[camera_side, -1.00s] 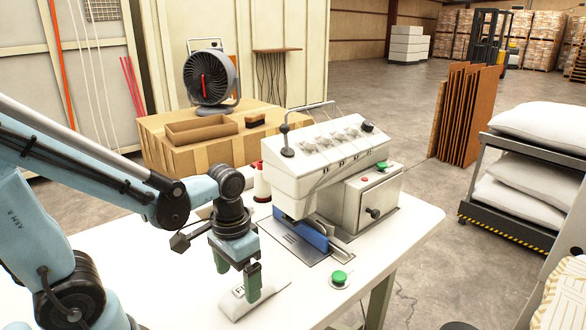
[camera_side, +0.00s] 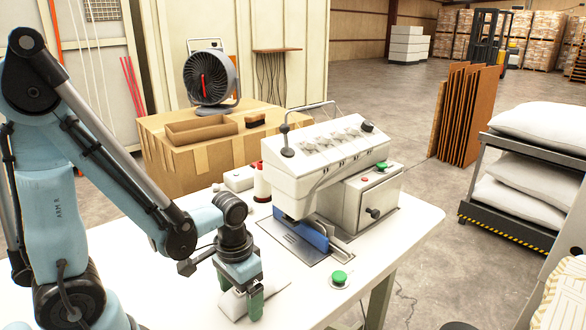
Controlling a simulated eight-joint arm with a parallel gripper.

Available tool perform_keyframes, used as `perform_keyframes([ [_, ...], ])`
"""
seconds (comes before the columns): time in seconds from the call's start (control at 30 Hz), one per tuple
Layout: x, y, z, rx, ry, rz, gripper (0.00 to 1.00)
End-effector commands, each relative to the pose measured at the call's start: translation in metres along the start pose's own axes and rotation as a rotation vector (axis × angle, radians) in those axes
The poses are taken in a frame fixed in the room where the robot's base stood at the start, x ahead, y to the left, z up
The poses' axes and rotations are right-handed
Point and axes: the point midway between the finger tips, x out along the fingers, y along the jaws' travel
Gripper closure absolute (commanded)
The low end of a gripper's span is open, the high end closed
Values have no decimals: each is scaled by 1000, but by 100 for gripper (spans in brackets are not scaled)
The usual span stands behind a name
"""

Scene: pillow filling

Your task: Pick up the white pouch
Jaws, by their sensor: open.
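The white pouch (camera_side: 234,303) lies on the white table near its front edge, below my gripper. My gripper (camera_side: 240,293) points down over it with its green fingers open. One finger is at the pouch's far left side, and the other is in front of its right part. The fingers appear to straddle the pouch, but whether they touch it is not clear. The gripper hides part of the pouch's top.
A red-and-white spool (camera_side: 262,184) and a small white box (camera_side: 238,180) stand behind my gripper. The table's left part looks clear.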

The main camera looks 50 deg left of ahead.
Motion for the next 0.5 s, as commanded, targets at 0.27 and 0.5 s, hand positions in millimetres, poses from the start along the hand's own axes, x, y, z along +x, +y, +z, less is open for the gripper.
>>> perform_keyframes([
  [0.27,0,0,0,0,0,0,40],
  [0.5,0,0,0,0,0,0,69],
])
